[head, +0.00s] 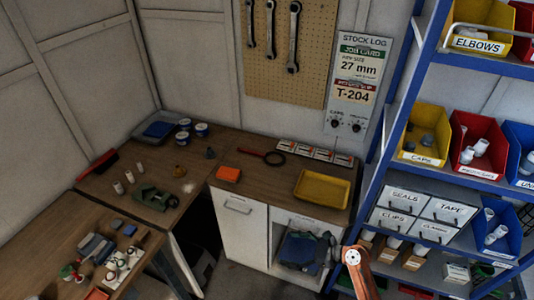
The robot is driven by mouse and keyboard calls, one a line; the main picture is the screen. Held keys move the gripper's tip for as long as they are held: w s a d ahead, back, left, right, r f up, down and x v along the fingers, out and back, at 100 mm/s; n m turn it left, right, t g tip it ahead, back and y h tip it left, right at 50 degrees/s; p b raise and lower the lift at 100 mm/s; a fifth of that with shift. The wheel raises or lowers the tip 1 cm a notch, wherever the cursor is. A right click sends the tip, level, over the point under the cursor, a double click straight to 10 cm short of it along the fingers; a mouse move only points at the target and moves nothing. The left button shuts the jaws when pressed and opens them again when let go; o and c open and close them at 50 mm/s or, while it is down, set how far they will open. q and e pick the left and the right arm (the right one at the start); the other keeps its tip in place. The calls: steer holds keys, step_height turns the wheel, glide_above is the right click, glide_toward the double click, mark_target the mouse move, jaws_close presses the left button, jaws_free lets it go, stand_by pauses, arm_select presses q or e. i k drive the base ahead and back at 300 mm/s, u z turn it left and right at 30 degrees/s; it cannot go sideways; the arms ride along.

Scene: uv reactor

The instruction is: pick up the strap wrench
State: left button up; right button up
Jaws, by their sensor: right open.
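The strap wrench (262,156) lies flat on the wooden bench top, near the wall below the pegboard. It has a red handle pointing left and a dark round loop at its right end. My right gripper (354,257) shows at the bottom edge, right of the cabinet, as an orange part with a pale round end. It is open, well below and to the right of the wrench, and apart from it. Its fingers are hard to make out. My left gripper is not in view.
A blue shelf rack (398,110) with bins stands right of the bench. The bench between wrench and tray is clear.

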mark_target(241, 149)
steer(key=i, duration=1.8)
